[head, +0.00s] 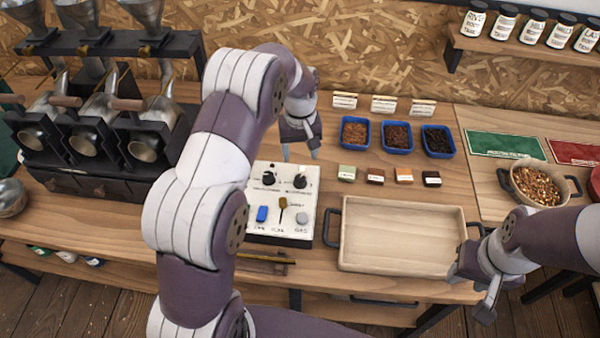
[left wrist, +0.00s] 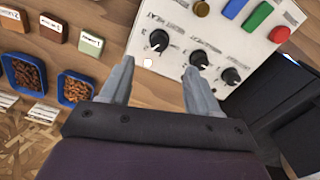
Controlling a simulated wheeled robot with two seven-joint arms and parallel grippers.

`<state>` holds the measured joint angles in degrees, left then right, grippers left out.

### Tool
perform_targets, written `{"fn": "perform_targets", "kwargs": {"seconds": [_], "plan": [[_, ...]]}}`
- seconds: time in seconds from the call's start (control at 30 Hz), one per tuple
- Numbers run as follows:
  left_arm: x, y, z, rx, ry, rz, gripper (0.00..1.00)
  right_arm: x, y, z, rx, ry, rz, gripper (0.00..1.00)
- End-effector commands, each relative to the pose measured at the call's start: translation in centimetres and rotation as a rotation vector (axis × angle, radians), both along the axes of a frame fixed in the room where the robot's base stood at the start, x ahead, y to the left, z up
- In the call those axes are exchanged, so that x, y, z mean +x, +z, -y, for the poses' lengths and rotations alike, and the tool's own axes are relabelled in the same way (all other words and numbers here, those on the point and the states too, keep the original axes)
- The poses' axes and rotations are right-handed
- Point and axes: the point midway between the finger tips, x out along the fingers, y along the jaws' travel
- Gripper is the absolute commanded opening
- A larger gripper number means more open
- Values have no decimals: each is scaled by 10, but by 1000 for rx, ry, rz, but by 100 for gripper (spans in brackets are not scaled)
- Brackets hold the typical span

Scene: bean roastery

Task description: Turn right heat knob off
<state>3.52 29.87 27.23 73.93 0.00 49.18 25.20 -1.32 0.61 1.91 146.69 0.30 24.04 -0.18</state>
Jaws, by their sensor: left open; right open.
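A white control panel (head: 309,211) stands on the bench, with black knobs along its back edge. Its right knob (head: 300,181) is round and black; in the left wrist view this knob (left wrist: 158,40) has a pale pointer mark and upside-down lettering beside it. My left gripper (head: 300,155) is open and empty, just behind and above that knob. In the left wrist view the knob lies just beyond the gap between its fingertips (left wrist: 160,67), not gripped. A middle knob (left wrist: 199,58) and another knob (left wrist: 230,76) sit alongside. My right gripper (head: 470,292) is open at the wooden tray's right front.
The panel's front has a blue switch (head: 262,214), a brown-topped lever (head: 283,203) and a grey button (head: 302,218). A wooden tray (head: 400,262) is right of it. Blue bean trays (head: 397,150) stand behind. Roasting machines (head: 85,130) fill the left.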

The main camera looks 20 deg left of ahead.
Motion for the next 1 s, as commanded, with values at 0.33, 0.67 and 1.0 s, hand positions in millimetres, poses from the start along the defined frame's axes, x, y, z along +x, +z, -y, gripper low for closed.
{"fn": "perform_targets", "kwargs": {"seconds": [0.33, 0.67, 1.0], "plan": [[0, -80, 0, 0, -3, -1, 61, 0, 19, 0, 0, 0, 0, 43], [1, -99, 0, 0, -4, 4, 61, 0, 20, 0, 0, 0, 0, 43], [1, -99, 0, 0, -4, 4, 6, 0, 20, 0, 0, 0, 0, 43]]}}
